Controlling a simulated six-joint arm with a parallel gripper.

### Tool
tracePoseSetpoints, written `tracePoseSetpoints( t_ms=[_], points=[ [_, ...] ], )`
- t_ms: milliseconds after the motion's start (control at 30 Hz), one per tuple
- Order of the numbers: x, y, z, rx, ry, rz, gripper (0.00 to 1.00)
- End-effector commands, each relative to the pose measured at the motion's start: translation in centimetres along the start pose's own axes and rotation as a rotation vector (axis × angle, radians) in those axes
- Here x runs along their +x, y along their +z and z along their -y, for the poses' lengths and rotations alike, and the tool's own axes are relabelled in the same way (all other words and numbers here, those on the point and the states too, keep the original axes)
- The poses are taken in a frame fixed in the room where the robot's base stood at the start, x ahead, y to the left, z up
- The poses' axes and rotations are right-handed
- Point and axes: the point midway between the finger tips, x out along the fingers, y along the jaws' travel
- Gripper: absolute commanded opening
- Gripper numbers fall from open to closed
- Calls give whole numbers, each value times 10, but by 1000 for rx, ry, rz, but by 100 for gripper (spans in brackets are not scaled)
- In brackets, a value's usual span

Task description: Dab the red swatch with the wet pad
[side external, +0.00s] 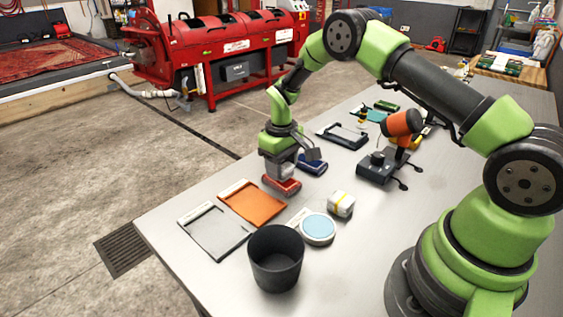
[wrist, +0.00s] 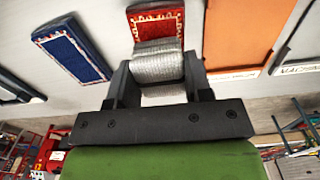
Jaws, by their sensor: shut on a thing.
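The red swatch (side external: 283,186) lies on the grey table below my gripper (side external: 285,162). In the wrist view the red swatch (wrist: 158,22) shows its patterned border and pale fringe at the top centre. My gripper (wrist: 158,76) is shut on a grey, woven-looking pad (wrist: 158,60), which spans the gap between the fingers. The pad overlaps the near end of the swatch in that view and hides part of it. Whether the pad touches the swatch cannot be told. A blue swatch (side external: 312,164) lies just beside the red one, also seen in the wrist view (wrist: 72,50).
An orange panel tray (side external: 252,204) and a grey one (side external: 214,232) lie at the table's front. A black bin (side external: 275,258), a round dish with a light blue centre (side external: 318,229) and a yellow-banded white block (side external: 341,204) stand nearby. A black device (side external: 378,169) is farther right.

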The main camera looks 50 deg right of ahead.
Motion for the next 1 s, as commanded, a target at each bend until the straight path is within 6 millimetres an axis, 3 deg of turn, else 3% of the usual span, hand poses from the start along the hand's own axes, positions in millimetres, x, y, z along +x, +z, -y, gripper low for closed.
tracePoseSetpoints(
  t_ms=[1000],
  points=[
    [6,0,0,0,0,1,27]
  ],
)
